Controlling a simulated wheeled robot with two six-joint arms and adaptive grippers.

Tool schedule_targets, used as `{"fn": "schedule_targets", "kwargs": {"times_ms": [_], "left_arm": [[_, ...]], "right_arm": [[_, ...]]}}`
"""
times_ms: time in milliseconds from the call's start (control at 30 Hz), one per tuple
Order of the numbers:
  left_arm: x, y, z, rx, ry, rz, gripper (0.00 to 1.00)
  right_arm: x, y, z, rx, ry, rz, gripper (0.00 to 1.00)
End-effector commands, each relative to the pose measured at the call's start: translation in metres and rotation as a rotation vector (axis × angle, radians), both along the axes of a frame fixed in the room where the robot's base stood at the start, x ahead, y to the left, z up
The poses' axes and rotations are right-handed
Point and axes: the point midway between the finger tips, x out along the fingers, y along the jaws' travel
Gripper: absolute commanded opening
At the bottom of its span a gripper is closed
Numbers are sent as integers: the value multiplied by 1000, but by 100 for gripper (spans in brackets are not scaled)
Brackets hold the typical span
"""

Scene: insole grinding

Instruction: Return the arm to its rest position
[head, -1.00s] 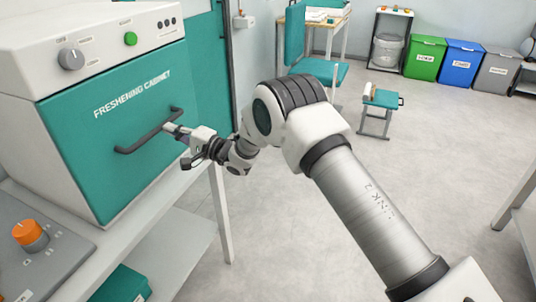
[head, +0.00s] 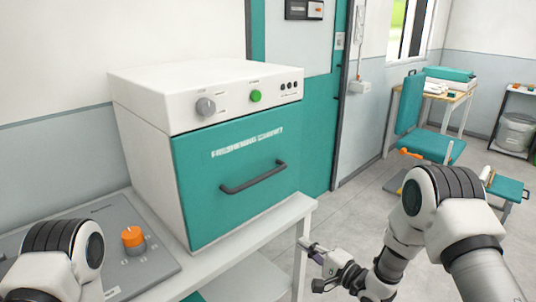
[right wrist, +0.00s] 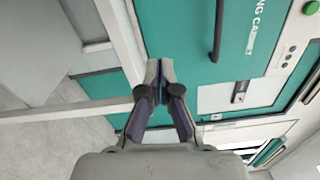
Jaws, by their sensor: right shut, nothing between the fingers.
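My right gripper (head: 312,250) is shut and empty in the head view, to the right of the front table edge and below the cabinet handle. In the right wrist view its fingertips (right wrist: 160,70) meet, with nothing between them. The right arm bends at a white and black joint at the right of the head view. My left arm shows only as a joint at the lower left; its gripper is out of the picture. The freshening cabinet (head: 235,175) has its teal door shut. Its dark handle (head: 253,177) is apart from the gripper.
The cabinet stands on a white table (head: 255,236), beside a grey panel with an orange knob (head: 133,237). A teal chair (head: 430,148) and a desk (head: 455,98) stand at the back right. Grey floor (head: 350,205) lies open between the table and the chair.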

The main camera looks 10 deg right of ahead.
Motion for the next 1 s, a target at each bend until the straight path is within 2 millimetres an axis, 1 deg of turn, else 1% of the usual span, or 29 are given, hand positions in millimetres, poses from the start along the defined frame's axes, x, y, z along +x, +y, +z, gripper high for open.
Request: {"fn": "schedule_targets", "kwargs": {"times_ms": [33, 67, 100, 167, 200, 233, 267, 300, 367, 400, 500, 533, 600, 700, 1000], "left_arm": [[0, 0, 13, 0, 0, 0, 41], [0, 0, 16, 0, 0, 0, 41], [0, 0, 20, 0, 0, 0, 41], [0, 0, 25, 0, 0, 0, 41], [0, 0, 27, 0, 0, 0, 41], [0, 0, 29, 0, 0, 0, 41], [0, 0, 30, 0, 0, 0, 41], [0, 0, 32, 0, 0, 0, 41], [0, 0, 34, 0, 0, 0, 41], [0, 0, 34, 0, 0, 0, 41], [0, 0, 32, 0, 0, 0, 41], [0, 0, 32, 0, 0, 0, 41], [0, 0, 32, 0, 0, 0, 41], [0, 0, 32, 0, 0, 0, 41], [0, 0, 32, 0, 0, 0, 41]], "right_arm": [[-25, 1, -30, -45, 111, -33, 0], [-41, -1, -52, -97, 173, -57, 0], [-65, -4, -80, -185, 250, -83, 0], [-106, -12, -118, -342, 359, -98, 0], [-135, -18, -140, -456, 425, -90, 0], [-158, -24, -154, -546, 475, -76, 0], [-183, -29, -166, -638, 522, -50, 0], [-216, -37, -180, -762, 584, -2, 0], [-268, -50, -193, -947, 669, 104, 0], [-303, -59, -198, -1066, 719, 199, 0], [-370, -78, -198, -1307, 779, 482, 0], [-382, -81, -196, -1353, 777, 557, 0], [-394, -85, -196, -1426, 740, 694, 0], [-398, -85, -197, -1474, 677, 800, 0], [-396, -85, -197, -1485, 656, 814, 0]]}}
